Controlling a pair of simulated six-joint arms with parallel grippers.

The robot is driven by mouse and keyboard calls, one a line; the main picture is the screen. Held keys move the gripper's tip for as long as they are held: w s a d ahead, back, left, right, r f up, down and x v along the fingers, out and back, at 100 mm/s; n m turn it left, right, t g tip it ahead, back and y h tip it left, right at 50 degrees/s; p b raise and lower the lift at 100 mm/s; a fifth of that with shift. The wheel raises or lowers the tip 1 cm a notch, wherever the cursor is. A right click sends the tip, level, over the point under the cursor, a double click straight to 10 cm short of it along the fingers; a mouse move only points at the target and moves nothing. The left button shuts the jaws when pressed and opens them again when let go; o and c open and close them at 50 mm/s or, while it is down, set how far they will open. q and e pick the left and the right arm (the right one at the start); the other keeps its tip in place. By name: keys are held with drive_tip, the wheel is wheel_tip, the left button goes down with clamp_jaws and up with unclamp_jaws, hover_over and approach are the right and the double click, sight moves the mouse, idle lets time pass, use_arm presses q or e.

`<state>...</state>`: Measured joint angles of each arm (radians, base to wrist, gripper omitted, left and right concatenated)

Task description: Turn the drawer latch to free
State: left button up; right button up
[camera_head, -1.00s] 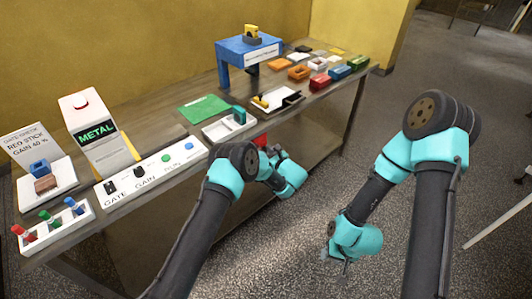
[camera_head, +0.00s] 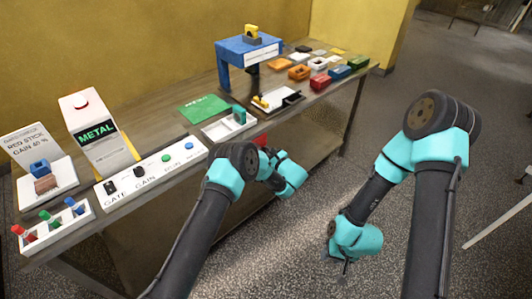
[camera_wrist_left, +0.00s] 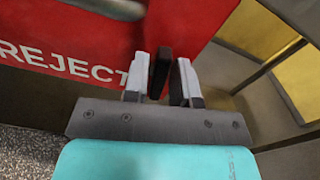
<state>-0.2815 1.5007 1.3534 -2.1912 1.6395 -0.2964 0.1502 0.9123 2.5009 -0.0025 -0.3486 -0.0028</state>
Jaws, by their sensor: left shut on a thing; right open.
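The red drawer front (camera_wrist_left: 70,25) marked REJECT fills the upper left of the left wrist view. A small red part of the drawer (camera_head: 262,140) shows under the table edge in the head view. The dark latch (camera_wrist_left: 160,72) stands out from the drawer's face. My left gripper (camera_wrist_left: 163,82) is shut on it, one pale finger on each side. In the head view my left wrist hides these fingertips and the latch. My right gripper (camera_head: 345,266) is open and empty, low over the floor, away from the table.
A blurred grey handle (camera_wrist_left: 105,6) is at the top of the left wrist view. Above the drawer, the tabletop (camera_head: 160,128) carries a white tray (camera_head: 230,130), a GATE/GAIN/RUN panel (camera_head: 150,172) and a METAL detector (camera_head: 98,130). Open floor lies at right.

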use_arm(q)
drive_tip(key=shift+s+a+f+n, duration=0.1)
drive_tip(key=shift+f+n, duration=0.05)
drive_tip(key=shift+n, duration=3.75)
drive_tip(key=shift+s+a+f+n, duration=0.1)
drive_tip(key=shift+f+n, duration=0.05)
drive_tip(key=shift+n, duration=3.75)
drive_tip(key=o, duration=0.7)
drive_tip(key=shift+d, duration=0.1)
drive_tip(key=v, duration=1.7)
drive_tip(key=shift+d, duration=0.1)
